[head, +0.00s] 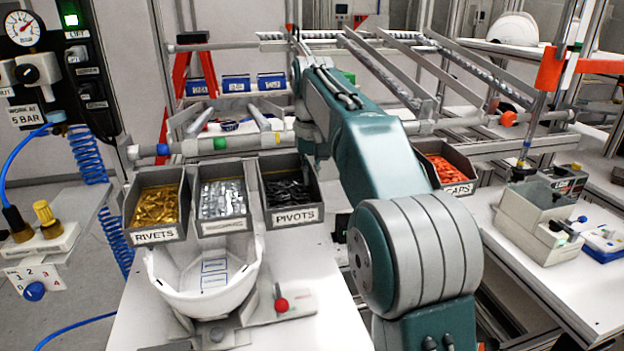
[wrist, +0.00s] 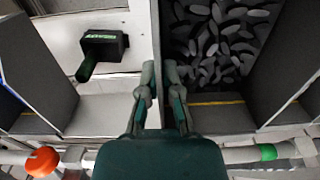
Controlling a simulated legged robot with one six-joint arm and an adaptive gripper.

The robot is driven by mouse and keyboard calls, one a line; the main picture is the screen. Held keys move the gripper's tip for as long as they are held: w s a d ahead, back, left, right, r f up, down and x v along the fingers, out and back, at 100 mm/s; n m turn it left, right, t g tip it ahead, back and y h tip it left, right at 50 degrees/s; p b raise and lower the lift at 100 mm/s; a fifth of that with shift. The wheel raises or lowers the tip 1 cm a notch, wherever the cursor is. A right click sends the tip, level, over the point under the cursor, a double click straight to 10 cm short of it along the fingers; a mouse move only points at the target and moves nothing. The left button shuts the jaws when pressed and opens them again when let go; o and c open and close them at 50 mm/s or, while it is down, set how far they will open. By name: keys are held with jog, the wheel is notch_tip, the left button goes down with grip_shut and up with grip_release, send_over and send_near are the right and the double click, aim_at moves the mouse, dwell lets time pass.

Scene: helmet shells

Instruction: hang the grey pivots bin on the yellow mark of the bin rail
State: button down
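The grey pivots bin (head: 293,217) is at the right end of the row of three bins in the head view, level and full of dark parts. The wrist view shows its inside (wrist: 217,45) right of my gripper (wrist: 161,68). My fingers are close together, one on each side of the bin's side wall, and look shut on it. The bin rail (head: 405,127) runs behind the bins. A thin yellow line (wrist: 215,103) shows at the bin's end; I cannot tell whether it is the mark.
The rivets bin (head: 157,204) and a bin of silver parts (head: 223,199) are to the left. The caps bin (head: 447,168) is right of my arm. A white helmet shell (head: 205,278) sits below the bins. A dark tool (wrist: 101,50) lies beside the pivots bin in the wrist view.

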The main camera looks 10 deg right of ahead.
jog(key=shift+w, duration=2.4)
jog(key=shift+f, duration=1.1)
jog(key=c, duration=0.7)
grip_release()
